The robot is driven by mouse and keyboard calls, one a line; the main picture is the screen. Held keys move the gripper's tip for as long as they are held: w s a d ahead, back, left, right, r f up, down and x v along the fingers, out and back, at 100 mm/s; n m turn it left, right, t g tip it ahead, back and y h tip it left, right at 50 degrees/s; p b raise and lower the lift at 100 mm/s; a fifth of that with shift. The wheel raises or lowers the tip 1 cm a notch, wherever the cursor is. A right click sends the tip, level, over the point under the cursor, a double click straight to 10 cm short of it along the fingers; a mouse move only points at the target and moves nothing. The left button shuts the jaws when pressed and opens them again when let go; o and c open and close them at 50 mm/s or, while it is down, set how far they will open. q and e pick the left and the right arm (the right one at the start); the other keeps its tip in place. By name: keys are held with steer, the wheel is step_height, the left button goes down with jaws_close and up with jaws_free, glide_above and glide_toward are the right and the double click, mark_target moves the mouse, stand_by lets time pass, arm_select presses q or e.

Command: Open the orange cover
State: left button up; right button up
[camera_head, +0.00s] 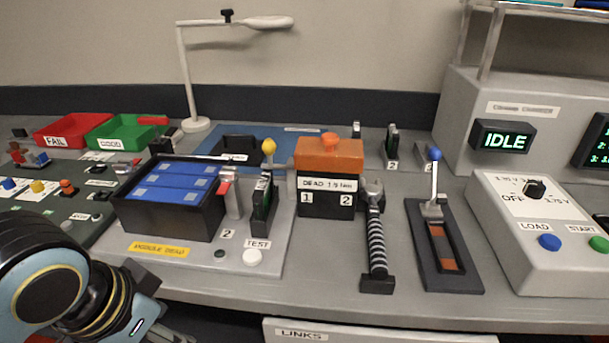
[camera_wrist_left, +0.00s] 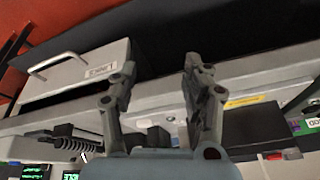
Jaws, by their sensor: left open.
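The orange cover (camera_head: 329,153) sits shut on top of a black box (camera_head: 326,203) with a white "DEAD 1.5 Nm" label and the numbers 1 and 2. It has a small orange knob (camera_head: 330,139) on top. My left gripper (camera_wrist_left: 160,66) is open and empty in the left wrist view, in front of the bench edge. In the head view my left arm is at the lower left, well away from the cover, and its fingers are mostly hidden. I cannot make out the cover in the left wrist view. My right gripper is not in view.
A black tray with blue cells (camera_head: 172,190) and a yellow-knobbed lever (camera_head: 268,149) stand left of the box. A ribbed-handled tool (camera_head: 376,240) and a blue-knobbed lever (camera_head: 434,155) stand to its right. A "LINKS" drawer (camera_head: 375,333) lies below the bench edge.

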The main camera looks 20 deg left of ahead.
arm_select(q)
steer(key=w+d+r+m+t+h, duration=0.2)
steer(key=w+r+t, duration=0.1)
steer(key=w+r, duration=0.4)
steer(key=w+d+r+m+t+h, duration=0.1)
steer(key=w+d+r+t+h, duration=0.15)
steer(key=w+r, duration=0.4)
steer(key=m+t+h, duration=0.2)
steer(key=t+h, duration=0.1)
glide_toward(328, 136)
steer(key=shift+g+y, duration=0.25)
steer(key=x, duration=0.8)
steer(key=shift+w+d+r, duration=0.1)
steer(key=shift+w+d, duration=0.2)
steer(key=shift+w, duration=0.05)
jaws_close()
